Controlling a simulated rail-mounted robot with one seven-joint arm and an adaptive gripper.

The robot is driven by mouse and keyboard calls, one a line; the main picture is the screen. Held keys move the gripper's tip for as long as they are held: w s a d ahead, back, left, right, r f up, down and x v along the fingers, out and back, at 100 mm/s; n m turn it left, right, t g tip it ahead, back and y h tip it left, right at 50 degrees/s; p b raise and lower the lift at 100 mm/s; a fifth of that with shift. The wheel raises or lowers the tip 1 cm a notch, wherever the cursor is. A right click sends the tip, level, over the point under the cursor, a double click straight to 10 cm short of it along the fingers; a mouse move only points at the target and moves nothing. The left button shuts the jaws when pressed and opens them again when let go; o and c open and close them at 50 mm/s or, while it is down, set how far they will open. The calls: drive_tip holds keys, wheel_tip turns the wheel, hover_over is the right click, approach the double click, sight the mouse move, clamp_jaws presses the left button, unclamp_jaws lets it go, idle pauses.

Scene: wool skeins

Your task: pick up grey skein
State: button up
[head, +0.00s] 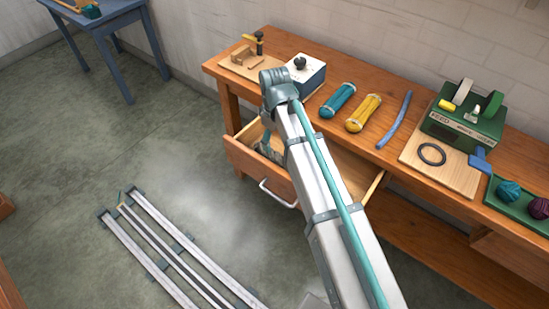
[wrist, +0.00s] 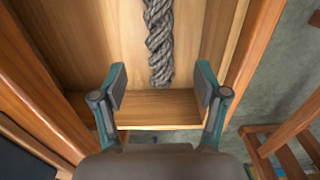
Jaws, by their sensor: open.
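The grey skein (wrist: 160,40) is a twisted, rope-like length of wool. In the wrist view it lies on the bottom of the open wooden drawer (wrist: 160,108), running away from my gripper. My gripper (wrist: 162,85) is open and empty, with one finger on each side of the skein's near end and some space between. In the head view my gripper (head: 268,150) is partly hidden by my arm at the left part of the pulled-out drawer (head: 262,178). The skein is not clearly visible in the head view.
The drawer's walls stand close around my gripper.

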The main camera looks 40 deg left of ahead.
sight(276, 153)
drive_tip(key=f, duration=0.8)
drive_tip(key=shift+d+f, duration=0.1)
drive_tip(key=shift+d, duration=0.1)
drive_tip(key=shift+c, duration=0.3)
drive_tip(key=c, duration=1.2)
